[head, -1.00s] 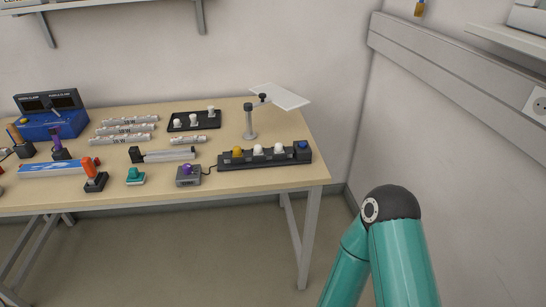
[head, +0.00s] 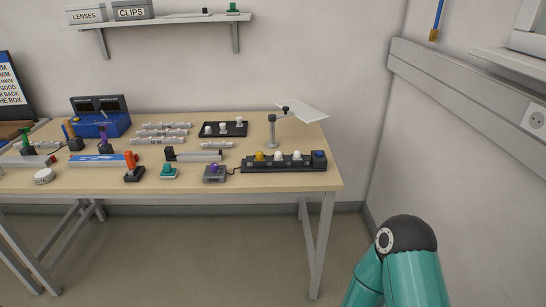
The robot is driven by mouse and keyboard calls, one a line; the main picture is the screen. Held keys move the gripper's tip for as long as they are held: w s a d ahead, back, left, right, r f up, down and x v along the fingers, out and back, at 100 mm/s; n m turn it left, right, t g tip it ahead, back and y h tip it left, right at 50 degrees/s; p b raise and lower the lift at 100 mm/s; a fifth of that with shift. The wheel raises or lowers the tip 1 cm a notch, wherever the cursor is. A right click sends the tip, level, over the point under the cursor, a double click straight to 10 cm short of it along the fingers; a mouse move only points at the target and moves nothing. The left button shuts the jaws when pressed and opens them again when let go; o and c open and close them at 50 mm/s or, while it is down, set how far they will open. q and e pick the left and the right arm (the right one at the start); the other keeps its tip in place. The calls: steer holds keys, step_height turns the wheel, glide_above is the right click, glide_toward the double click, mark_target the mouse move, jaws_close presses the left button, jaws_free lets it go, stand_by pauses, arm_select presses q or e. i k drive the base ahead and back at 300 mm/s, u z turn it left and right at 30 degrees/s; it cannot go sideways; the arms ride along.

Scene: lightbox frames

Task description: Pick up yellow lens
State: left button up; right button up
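The yellow lens (head: 259,156) is a small yellow dome. It sits upright at the left end of a black strip (head: 285,167) near the right front of the workbench. White domes (head: 278,156) stand beside it in the same strip, with a blue piece (head: 319,155) at the right end. A teal arm of mine shows at the lower right, well below and right of the bench. Neither of my grippers is in view.
A small stand with a white plate (head: 303,111) rises behind the strip. A black tray (head: 225,134) with white domes lies behind. A grey box with a purple knob (head: 215,173) is left of the strip. A wall shelf (head: 170,19) hangs above. The floor in front is clear.

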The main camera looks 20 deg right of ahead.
mark_target(258, 155)
steer(key=u, duration=0.05)
steer(key=i, duration=0.9)
steer(key=z, duration=0.2)
steer(key=k, duration=0.85)
steer(key=u, duration=0.2)
steer(key=i, duration=0.85)
